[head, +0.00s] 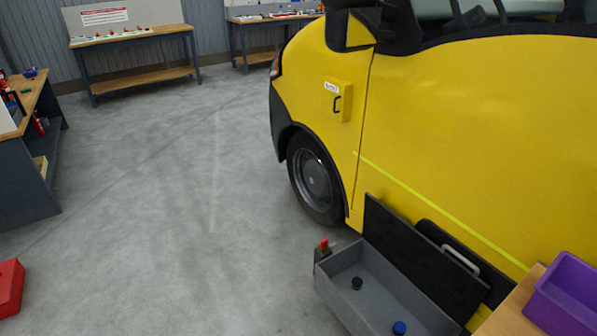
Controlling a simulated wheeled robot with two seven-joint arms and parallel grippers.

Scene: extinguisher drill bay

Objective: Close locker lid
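The locker (342,284) is a grey open-topped box low beside the yellow vehicle, at the lower right of the head view. Its dark lid (420,258) stands raised along the vehicle side, with a light grey handle (460,260) near its right end. The near right part of the box is cut off by the frame's bottom edge. Neither of my grippers shows in this view.
The yellow vehicle (460,120) fills the right side. A wooden surface with a purple bin (568,297) stands at the lower right, close to the lid. A red case (9,287) lies at the left edge. Workbenches (135,37) line the back. The grey floor between is clear.

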